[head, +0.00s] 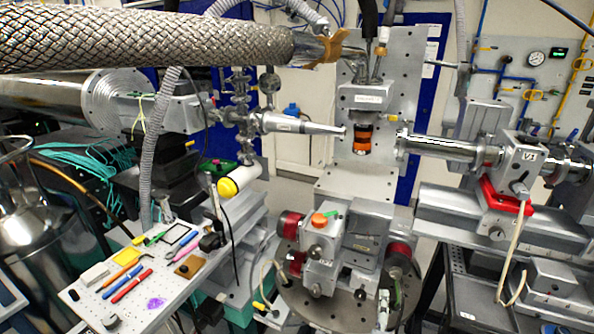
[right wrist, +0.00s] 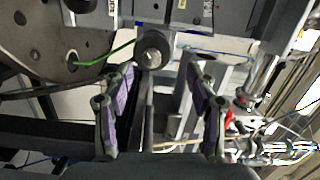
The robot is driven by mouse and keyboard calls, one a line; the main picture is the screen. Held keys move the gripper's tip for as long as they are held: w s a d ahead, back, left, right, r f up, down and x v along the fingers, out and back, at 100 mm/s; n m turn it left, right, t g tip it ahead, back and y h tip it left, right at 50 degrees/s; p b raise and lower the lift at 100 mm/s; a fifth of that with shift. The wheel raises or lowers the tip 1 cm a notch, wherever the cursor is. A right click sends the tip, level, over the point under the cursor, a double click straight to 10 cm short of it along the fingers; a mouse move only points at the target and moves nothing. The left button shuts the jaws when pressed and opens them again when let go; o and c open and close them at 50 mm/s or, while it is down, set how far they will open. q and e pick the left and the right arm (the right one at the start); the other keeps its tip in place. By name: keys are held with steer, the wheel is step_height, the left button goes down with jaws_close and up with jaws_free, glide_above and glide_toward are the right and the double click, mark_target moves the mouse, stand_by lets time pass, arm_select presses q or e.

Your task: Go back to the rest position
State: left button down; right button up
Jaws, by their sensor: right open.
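My right gripper (right wrist: 160,82) shows in the right wrist view, with its two purple-padded fingers spread wide apart. Nothing is held between the fingers. Beyond them are a round dark knob (right wrist: 152,50) and a grey round plate (right wrist: 50,40) with a green cable. I cannot make out the right gripper clearly in the head view. My left gripper is not in either view.
A tool board (head: 150,312) with pens and small parts stands at the lower left. The sample stage (head: 325,242) is at the centre, below an orange-banded nozzle (head: 362,135). A beam pipe (head: 440,148) lies right. A thick braided hose (head: 150,42) crosses the top left.

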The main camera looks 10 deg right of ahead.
steer(key=s+a+n+g+y, duration=0.35)
steer(key=a+n+y, duration=0.85)
steer(key=n, duration=0.5)
steer(key=s+d+f+n+g+h, duration=0.1)
steer(key=s+d+n+g+h, duration=0.3)
steer(key=s, duration=0.4)
steer(key=s+d+n+g+h, duration=0.1)
steer(key=s+d+n+g, duration=0.1)
steer(key=s+d+g, duration=0.4)
steer(key=s+f, duration=0.2)
steer(key=f, duration=1.3)
steer(key=s+f, duration=0.3)
steer(key=f, duration=1.1)
steer(key=s+d+f+m+g, duration=0.1)
steer(key=s+f, duration=1.3)
steer(key=s, duration=0.3)
steer(key=shift+d+g, duration=0.25)
steer(key=shift+g, duration=0.1)
steer(key=shift+s, duration=0.1)
